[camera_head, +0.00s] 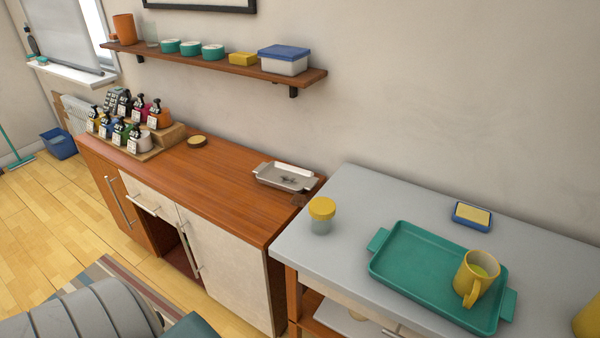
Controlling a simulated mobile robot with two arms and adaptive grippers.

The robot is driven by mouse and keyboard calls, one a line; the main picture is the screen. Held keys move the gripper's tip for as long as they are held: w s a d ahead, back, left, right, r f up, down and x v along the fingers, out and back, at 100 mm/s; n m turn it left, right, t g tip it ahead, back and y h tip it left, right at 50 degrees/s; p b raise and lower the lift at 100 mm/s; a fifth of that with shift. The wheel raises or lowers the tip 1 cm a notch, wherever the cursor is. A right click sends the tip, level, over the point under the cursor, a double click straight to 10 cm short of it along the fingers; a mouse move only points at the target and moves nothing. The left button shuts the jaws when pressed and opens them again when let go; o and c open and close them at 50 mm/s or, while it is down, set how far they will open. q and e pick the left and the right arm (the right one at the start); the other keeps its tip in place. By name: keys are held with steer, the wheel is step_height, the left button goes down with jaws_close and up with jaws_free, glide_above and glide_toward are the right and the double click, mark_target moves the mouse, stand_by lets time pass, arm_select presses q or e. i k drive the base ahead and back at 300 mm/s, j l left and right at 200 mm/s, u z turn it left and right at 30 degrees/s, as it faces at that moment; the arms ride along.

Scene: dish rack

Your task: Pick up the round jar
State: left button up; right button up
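A round jar (321,215) with a yellow lid and a clear, pale body stands upright on the grey countertop (350,190), near its left end. It stands to the left of the green tray (388,275) and apart from it. Nothing covers the jar. Neither my left nor my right gripper is in view.
A yellow mug (470,281) stands on the green tray. A blue and yellow block (472,216) lies behind it. A white tray (270,181) and a round lid (197,141) are on the wooden cabinet. A wall shelf (225,66) hangs above.

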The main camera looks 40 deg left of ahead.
mark_target(319, 228)
steer(key=u, duration=1.1)
steer(key=i+j+z, duration=0.1)
steer(key=j+z, duration=0.15)
steer(key=j, duration=0.4)
